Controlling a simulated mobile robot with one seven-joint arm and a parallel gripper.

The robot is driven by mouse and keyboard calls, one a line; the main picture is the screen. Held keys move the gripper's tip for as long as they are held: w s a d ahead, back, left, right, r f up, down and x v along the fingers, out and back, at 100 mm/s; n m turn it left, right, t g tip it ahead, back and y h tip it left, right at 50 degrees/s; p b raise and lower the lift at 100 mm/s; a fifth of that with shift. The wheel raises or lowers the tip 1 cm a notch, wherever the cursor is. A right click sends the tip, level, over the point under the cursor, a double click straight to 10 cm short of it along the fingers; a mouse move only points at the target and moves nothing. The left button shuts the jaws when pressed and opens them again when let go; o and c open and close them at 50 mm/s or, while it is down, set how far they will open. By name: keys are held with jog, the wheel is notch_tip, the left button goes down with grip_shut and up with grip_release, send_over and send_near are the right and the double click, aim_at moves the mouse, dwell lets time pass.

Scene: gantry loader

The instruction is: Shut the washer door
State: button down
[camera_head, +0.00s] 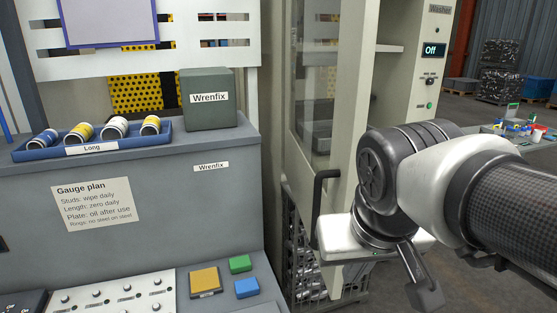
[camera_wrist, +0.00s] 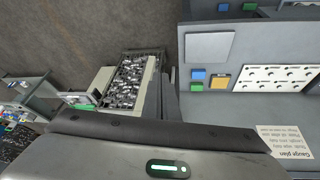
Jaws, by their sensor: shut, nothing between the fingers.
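The washer (camera_head: 433,70) is a pale cabinet with a panel reading "Off". Its glazed door (camera_head: 369,90) stands open; a white inner shelf shows between the door's free edge and the panel. A dark bar handle (camera_head: 318,200) is on the door's near side. My gripper (camera_head: 345,243) is in front of the door's lower part, just below and right of the handle. Its fingers are shut and empty, with the tips hidden in the head view. I cannot tell whether it touches the door. The wrist view shows only the dark hand body (camera_wrist: 160,145) along the bottom.
A grey gauge bench (camera_head: 150,175) is close on the left, with a blue tray (camera_head: 88,150) of rolls and a green box (camera_head: 208,105). Colored blocks (camera_head: 240,264) lie on its lower ledge. The wrist view shows a bin of metal parts (camera_wrist: 130,82).

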jog(key=w+a+f+h+b, duration=0.2)
jog(key=w+a+f+b, duration=0.3)
jog(key=w, duration=0.3)
jog(key=w+a+f+h+b, duration=0.3)
jog(key=w+f+b, duration=0.2)
jog(key=w+b, duration=0.15)
jog(key=w+d+f, duration=0.5)
jog(key=d+f, duration=0.2)
jog(key=d, duration=0.1)
jog(key=shift+b, duration=0.45)
jog(key=shift+d+f, duration=0.1)
